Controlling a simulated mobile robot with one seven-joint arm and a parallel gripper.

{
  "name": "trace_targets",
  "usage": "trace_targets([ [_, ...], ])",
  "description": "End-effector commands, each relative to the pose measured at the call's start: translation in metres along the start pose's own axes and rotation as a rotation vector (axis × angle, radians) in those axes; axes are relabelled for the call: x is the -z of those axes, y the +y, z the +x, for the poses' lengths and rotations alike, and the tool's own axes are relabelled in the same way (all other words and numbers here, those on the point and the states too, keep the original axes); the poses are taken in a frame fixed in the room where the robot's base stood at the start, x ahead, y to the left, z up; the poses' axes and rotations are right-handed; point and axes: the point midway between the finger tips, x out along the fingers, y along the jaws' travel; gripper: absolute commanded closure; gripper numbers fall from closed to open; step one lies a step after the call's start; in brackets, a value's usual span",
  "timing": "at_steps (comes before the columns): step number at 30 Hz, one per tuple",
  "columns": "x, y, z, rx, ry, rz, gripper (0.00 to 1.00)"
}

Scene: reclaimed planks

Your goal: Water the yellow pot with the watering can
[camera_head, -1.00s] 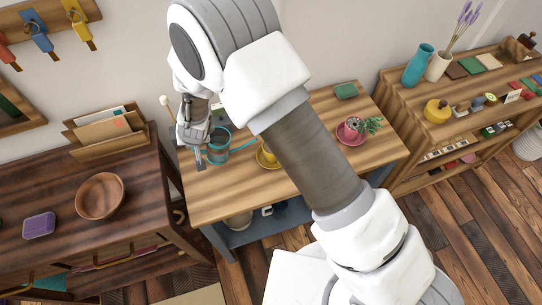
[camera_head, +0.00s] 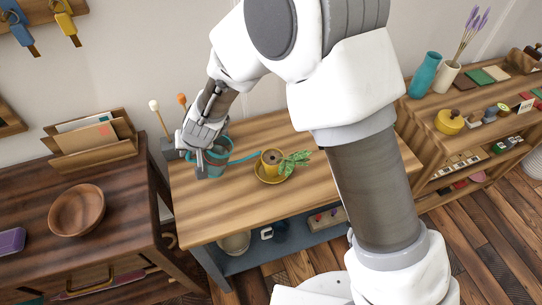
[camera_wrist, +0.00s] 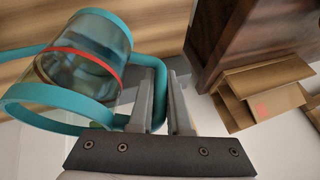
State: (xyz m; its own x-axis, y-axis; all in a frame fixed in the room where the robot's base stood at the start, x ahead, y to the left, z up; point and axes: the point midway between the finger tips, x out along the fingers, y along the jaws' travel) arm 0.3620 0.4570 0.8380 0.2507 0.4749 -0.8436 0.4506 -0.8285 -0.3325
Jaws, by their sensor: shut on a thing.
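The watering can (camera_head: 218,158) has a see-through body with teal rims and a teal spout pointing right, toward the yellow pot. In the wrist view the can (camera_wrist: 85,65) shows a red band and a teal handle. My gripper (camera_head: 203,168) is shut on the handle at the can's left side; the fingers (camera_wrist: 168,100) are at the handle in the wrist view. The can is at the bench's left end; whether it touches the top is unclear. The yellow pot (camera_head: 271,159) stands upright on a yellow saucer (camera_head: 268,176), with a green leafy plant (camera_head: 295,162).
The wooden bench (camera_head: 225,215) is clear in front of the pot. My arm hides its right part. A dark cabinet (camera_head: 115,205) with a bowl (camera_head: 77,210) and letter holder (camera_head: 90,140) stands left. A shelf (camera_head: 440,155) with vases stands right.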

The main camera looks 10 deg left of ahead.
Motion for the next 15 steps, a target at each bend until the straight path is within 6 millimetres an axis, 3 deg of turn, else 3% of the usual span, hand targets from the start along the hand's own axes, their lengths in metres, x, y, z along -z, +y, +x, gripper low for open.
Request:
trace_targets([
  [15, 0.0039, 0.0008, -0.0070, 0.028, 0.007, 0.013, 1.00],
])
